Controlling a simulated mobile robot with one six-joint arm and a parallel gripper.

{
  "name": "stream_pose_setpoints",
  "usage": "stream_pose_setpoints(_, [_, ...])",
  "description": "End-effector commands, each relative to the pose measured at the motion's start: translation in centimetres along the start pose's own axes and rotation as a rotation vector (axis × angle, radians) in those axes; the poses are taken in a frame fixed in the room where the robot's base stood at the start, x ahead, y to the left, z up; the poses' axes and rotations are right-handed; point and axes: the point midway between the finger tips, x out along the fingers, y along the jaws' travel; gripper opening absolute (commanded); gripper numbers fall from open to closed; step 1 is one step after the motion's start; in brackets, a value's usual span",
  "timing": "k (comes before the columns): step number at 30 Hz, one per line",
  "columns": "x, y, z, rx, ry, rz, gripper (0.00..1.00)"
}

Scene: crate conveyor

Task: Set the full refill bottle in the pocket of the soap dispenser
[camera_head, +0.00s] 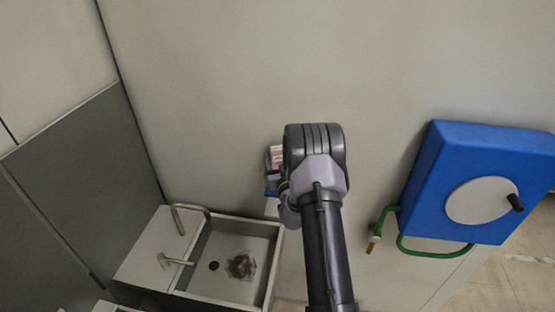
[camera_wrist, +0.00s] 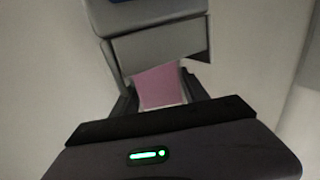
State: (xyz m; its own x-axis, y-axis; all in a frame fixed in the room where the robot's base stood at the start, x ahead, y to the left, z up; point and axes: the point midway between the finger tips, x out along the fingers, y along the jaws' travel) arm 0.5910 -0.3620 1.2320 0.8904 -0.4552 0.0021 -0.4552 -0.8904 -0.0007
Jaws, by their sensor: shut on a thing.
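In the wrist view a pink refill bottle (camera_wrist: 161,88) sits between the dark fingers of my gripper (camera_wrist: 160,92), which is shut on it. The grey soap dispenser (camera_wrist: 158,48) with a blue part at its top is just beyond the bottle, and the bottle's far end is hidden behind or inside it; I cannot tell which. In the head view the dispenser (camera_head: 270,193) shows only as a small blue, white and red patch on the wall, left of my wrist.
A sink (camera_head: 228,262) with a tap (camera_head: 174,261) stands below and left of the dispenser. A blue hose reel (camera_head: 440,190) with a green hose (camera_head: 430,251) hangs on the wall at right. The wall between the arm and the reel is clear.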

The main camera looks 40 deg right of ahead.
Motion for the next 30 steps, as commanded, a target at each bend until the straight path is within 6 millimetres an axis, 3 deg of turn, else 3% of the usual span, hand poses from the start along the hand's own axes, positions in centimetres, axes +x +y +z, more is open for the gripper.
stream_pose_setpoints(1, [0.0,0.0,0.2,0.000,0.000,0.000,0.00])
stream_pose_setpoints(2, [0.0,0.0,0.3,0.000,-0.001,0.000,0.55])
stream_pose_setpoints(3, [0.0,0.0,0.2,0.000,0.000,0.000,0.62])
stream_pose_setpoints(14, [0.0,0.0,-0.3,0.000,0.000,0.000,0.62])
stream_pose_setpoints(30, [-10.8,0.0,0.0,0.000,-0.002,0.000,0.62])
